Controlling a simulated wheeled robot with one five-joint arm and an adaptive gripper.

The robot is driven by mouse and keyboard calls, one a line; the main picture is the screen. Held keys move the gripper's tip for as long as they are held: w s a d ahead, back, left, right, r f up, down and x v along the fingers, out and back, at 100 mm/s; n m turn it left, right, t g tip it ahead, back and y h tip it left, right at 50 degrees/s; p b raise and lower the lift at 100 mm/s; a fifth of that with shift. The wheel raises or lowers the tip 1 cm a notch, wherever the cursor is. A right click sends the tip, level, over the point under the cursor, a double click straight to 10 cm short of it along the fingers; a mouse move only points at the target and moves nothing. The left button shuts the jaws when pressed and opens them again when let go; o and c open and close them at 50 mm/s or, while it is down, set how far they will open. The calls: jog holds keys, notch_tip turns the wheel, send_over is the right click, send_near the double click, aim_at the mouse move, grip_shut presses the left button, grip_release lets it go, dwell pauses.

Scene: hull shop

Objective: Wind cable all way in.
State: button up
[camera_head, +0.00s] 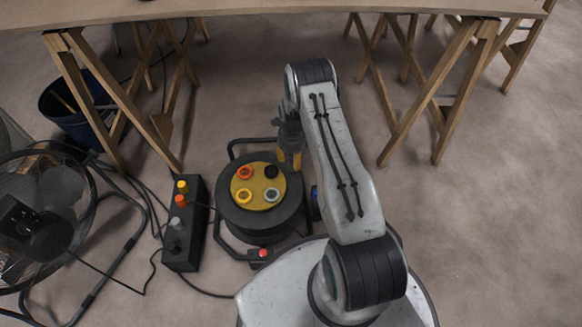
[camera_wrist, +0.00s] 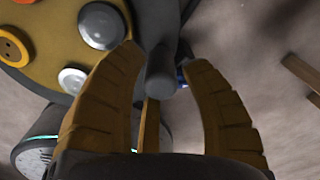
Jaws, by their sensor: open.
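The cable reel (camera_head: 236,218) is a black drum in a tubular frame on the floor, left of my arm. Its yellow face (camera_head: 257,203) carries orange, black, yellow and grey round sockets; part of that face also shows in the wrist view (camera_wrist: 45,25). A grey crank knob (camera_wrist: 160,75) stands between the two yellow fingers of my gripper (camera_wrist: 165,62). The fingers are open, one on each side of the knob, and do not look closed on it. In the head view my gripper (camera_head: 290,158) is over the drum's far right edge. Cable on the drum is hard to make out.
A dark box (camera_head: 184,222) with yellow, orange and grey plugs stands left of the reel, with black cables around it. A floor fan (camera_head: 42,222) is at far left and a blue bin (camera_head: 70,112) behind. A wooden trestle table (camera_head: 290,8) crosses the back. Floor at right is clear.

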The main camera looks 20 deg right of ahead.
aim_at(292, 167)
jog(key=shift+f+b, duration=0.8)
jog(key=shift+f, duration=1.6)
jog(key=shift+o, duration=0.3)
grip_shut()
